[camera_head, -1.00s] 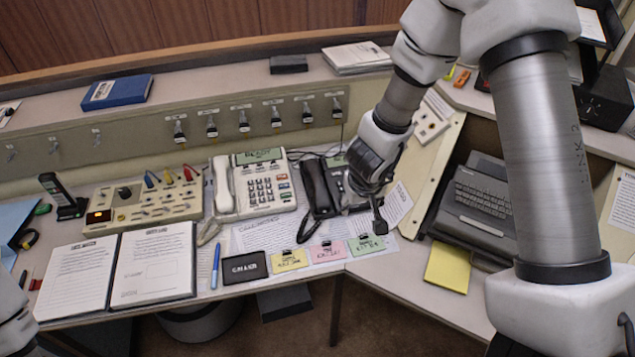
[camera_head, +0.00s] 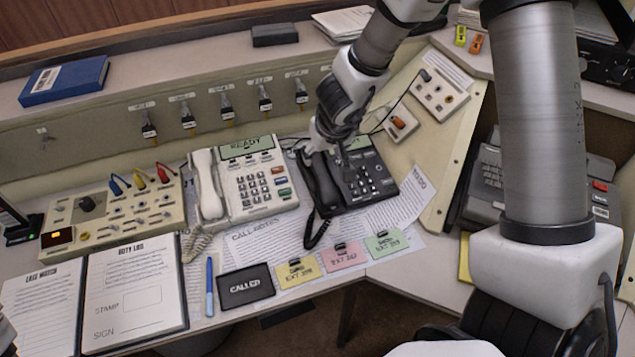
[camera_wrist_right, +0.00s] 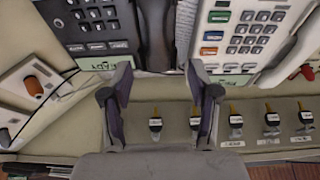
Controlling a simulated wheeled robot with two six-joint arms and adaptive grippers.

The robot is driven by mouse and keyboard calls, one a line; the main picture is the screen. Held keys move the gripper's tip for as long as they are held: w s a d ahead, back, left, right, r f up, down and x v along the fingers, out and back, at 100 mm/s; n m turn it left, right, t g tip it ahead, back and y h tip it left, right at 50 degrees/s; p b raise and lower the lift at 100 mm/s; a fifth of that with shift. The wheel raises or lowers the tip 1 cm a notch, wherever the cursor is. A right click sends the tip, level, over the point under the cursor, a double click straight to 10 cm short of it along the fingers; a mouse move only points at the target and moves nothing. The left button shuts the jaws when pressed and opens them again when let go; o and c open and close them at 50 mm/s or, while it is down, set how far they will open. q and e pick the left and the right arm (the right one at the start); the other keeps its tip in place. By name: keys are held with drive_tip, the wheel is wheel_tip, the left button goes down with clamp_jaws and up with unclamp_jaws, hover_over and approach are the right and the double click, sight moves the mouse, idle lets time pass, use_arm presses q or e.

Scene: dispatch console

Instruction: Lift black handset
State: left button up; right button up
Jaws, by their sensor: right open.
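The black handset (camera_head: 321,180) lies in its cradle along the left side of the black desk phone (camera_head: 368,178). Its coiled cord hangs at the near end. My right gripper (camera_head: 318,150) is over the handset's far end, which it partly hides. In the right wrist view the two fingers of the gripper (camera_wrist_right: 160,88) are spread, with nothing held between them. The handset (camera_wrist_right: 157,35) shows beyond and between them there, and I cannot tell whether they touch it.
A white phone (camera_head: 256,185) with its own handset stands close to the left. A panel of hanging plugs (camera_head: 227,108) rises behind. Note cards and a CALLED card (camera_head: 246,287) lie in front.

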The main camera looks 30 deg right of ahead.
sight(321, 172)
drive_tip(key=b+x, duration=0.2)
drive_tip(key=x, duration=0.2)
drive_tip(key=shift+s+a+f, duration=0.1)
drive_tip(key=shift+s, duration=0.05)
drive_tip(key=b+x, duration=0.2)
drive_tip(key=x, duration=0.1)
drive_tip(key=b+x, duration=0.1)
drive_tip(key=x, duration=0.1)
drive_tip(key=shift+s+d+f+b, duration=0.15)
drive_tip(key=shift+s+d+b, duration=0.1)
drive_tip(key=shift+s+b, duration=0.1)
drive_tip(key=shift+w+f, duration=0.1)
drive_tip(key=shift+w, duration=0.1)
use_arm(q)
wheel_tip(321, 172, down, 7)
drive_tip(key=shift+w+r, duration=0.2)
use_arm(e)
drive_tip(key=shift+s+r, duration=0.15)
drive_tip(key=shift+r, duration=0.05)
clamp_jaws()
